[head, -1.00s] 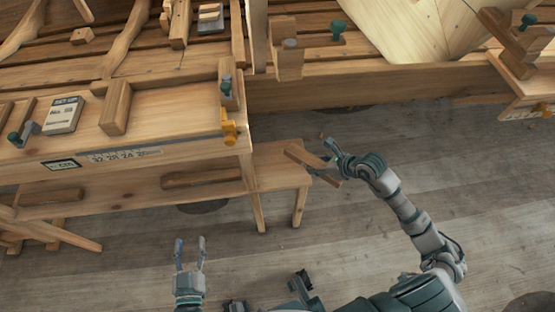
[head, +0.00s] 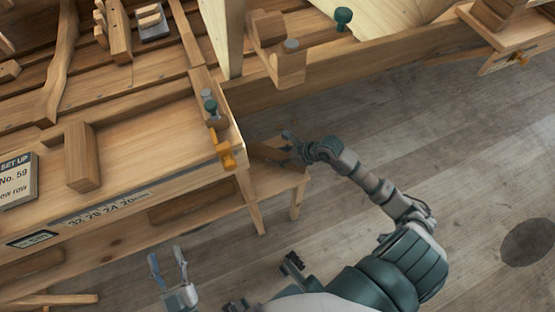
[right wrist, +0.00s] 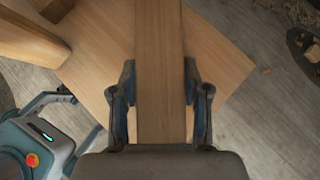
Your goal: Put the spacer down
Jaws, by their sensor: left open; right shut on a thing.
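The spacer, a plain wooden bar (head: 266,153), is in my right gripper (head: 291,150). In the right wrist view the spacer (right wrist: 160,60) runs straight away between the two fingers of my right gripper (right wrist: 160,95), which are shut on its sides. The spacer is over the right end of the low wooden bench (head: 280,182). The bench top also shows beneath it in the right wrist view (right wrist: 222,68). I cannot tell whether the spacer touches the bench. My left gripper (head: 168,265) is open and empty, low in the head view.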

